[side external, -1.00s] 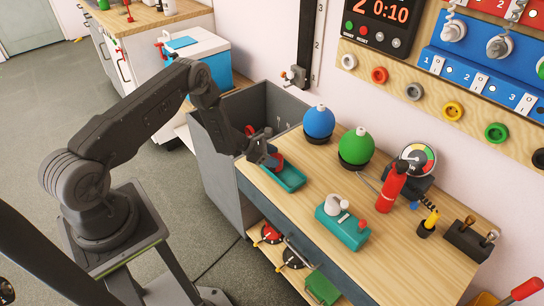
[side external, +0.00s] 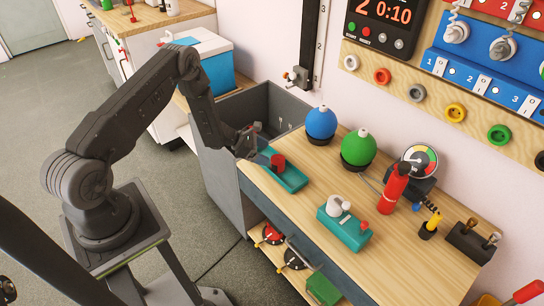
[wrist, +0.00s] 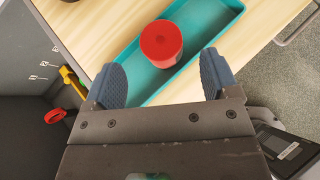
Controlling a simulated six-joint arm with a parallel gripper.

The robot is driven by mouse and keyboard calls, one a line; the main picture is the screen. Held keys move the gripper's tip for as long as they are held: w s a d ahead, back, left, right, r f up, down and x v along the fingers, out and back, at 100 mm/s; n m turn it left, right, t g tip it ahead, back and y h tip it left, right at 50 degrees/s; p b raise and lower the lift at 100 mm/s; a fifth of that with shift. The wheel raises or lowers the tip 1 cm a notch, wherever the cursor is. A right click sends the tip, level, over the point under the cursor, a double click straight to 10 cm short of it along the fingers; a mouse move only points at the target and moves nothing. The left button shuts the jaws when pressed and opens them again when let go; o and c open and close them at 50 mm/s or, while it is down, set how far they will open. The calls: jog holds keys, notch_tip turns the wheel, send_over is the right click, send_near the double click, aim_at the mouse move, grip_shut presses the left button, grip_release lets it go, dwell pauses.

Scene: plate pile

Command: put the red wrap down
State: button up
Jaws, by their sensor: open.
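The red wrap (side external: 278,162) is a short red cylinder that stands in the teal tray (side external: 294,180) on the wooden bench top. In the wrist view the red wrap (wrist: 161,42) sits upright on the teal tray's floor (wrist: 193,22), beyond the fingertips. My gripper (side external: 254,140) is open and empty, to the left of the wrap and apart from it. In the wrist view its two blue-grey finger pads (wrist: 161,78) are spread wide, with the wrap beyond the gap between them.
A grey open bin (side external: 258,106) lies left of the bench top. A blue ball (side external: 320,123) and a green ball (side external: 358,147) stand behind the tray.

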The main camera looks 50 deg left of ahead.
jog(key=v, duration=0.7)
jog(key=s+d+r+m+g, duration=0.1)
jog(key=d+r+m+g, duration=0.1)
jog(key=d+r+m, duration=0.55)
jog(key=s+d+r+m+g+h, duration=0.1)
jog(key=s+d+r+m+g, duration=0.2)
jog(key=r, duration=0.7)
jog(key=d+r+m, duration=0.5)
jog(key=d+r, duration=0.2)
jog(key=r, duration=0.2)
jog(key=s+d+r+m+y, duration=0.1)
jog(key=s+r+m+y, duration=0.1)
jog(key=s, duration=0.5)
jog(key=s+d+r+m+t+y, duration=0.1)
jog(key=s+r+m+y, duration=0.2)
jog(key=s+m, duration=0.3)
jog(key=s+d+r+m+y, duration=0.2)
jog(key=s+r+m, duration=0.3)
jog(key=s, duration=0.2)
jog(key=shift+s+t+y, duration=0.3)
jog(key=shift+r, duration=0.15)
